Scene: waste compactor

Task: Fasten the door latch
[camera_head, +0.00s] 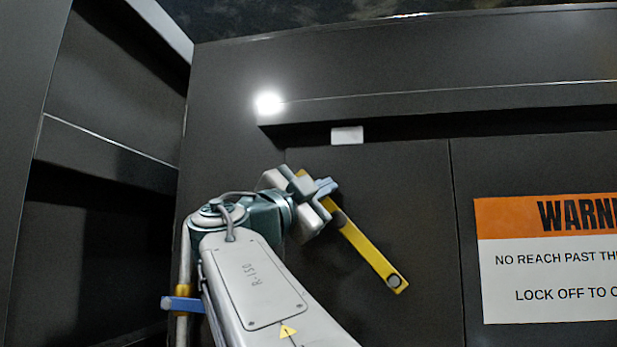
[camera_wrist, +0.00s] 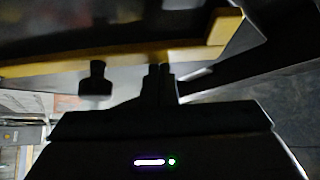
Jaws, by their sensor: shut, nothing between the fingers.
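The yellow latch bar (camera_head: 367,253) lies against the dark door (camera_head: 405,190) in the head view. It slants from upper left to lower right, with a round grey piece at its lower end. My gripper (camera_head: 327,190) is shut and empty at the bar's upper part and hides some of it. In the wrist view the yellow bar (camera_wrist: 120,57) crosses the top, and its right end turns upward. The shut fingertips (camera_wrist: 160,70) are just below the bar there; I cannot tell whether they touch it.
A small white plate (camera_head: 347,135) is above the bar, under the dark overhanging ledge (camera_head: 430,108). A warning sign (camera_head: 548,262) is on the right. A pale upright rod with a blue piece (camera_head: 182,304) stands left of my arm. A dark recess (camera_head: 85,235) opens at far left.

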